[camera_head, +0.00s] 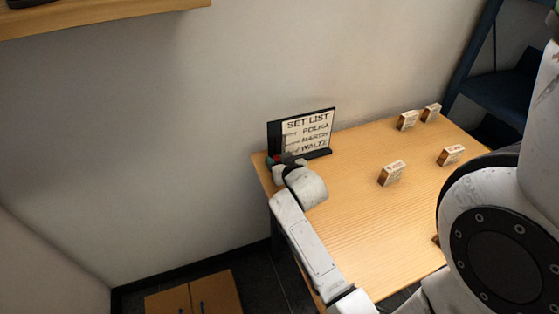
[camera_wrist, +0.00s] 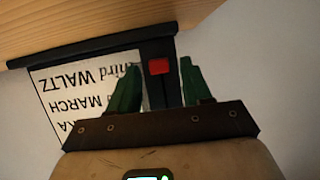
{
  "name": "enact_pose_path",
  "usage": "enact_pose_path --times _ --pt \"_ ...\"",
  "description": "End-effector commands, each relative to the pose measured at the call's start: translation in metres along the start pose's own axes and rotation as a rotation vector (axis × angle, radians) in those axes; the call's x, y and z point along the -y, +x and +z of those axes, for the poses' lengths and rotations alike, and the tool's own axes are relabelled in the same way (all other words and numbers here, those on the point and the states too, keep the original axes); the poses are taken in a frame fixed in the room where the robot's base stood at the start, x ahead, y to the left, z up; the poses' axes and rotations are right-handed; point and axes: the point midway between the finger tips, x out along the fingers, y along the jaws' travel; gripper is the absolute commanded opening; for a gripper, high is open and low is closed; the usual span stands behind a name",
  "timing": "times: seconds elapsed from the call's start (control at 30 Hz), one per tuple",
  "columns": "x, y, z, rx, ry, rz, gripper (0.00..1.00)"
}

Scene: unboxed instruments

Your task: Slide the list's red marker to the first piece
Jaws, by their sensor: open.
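The set list board (camera_head: 307,133) stands upright at the table's back left, a pale sheet in a black frame reading POLKA, MARCH, WALTZ from top to bottom. In the wrist view the board (camera_wrist: 85,90) appears upside down. The red marker (camera_wrist: 159,67) sits on the dark strip beside the list, about level with the "Third WALTZ" line. My gripper (camera_wrist: 162,60) is open, its two green fingers on either side of the marker, with visible gaps. In the head view my gripper (camera_head: 285,162) is at the board's lower left corner and largely hides that area.
Several small boxes stand on the wooden table (camera_head: 345,225) to the right, the nearest box (camera_head: 392,173) well clear of my gripper. A plain wall (camera_head: 180,130) rises behind the board.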

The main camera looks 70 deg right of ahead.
Motion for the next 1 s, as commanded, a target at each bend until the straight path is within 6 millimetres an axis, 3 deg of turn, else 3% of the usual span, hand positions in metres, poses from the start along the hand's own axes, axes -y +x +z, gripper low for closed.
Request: enact_pose_path --times 0.1,0.6,1.0 --pt "0.0 -0.0002 0.0 0.0 0.0 0.0 0.47" --pt "0.0 -0.0004 0.0001 0.0 0.0 0.0 0.0" --pt "0.0 -0.0005 -0.0002 0.0 0.0 0.0 0.0"
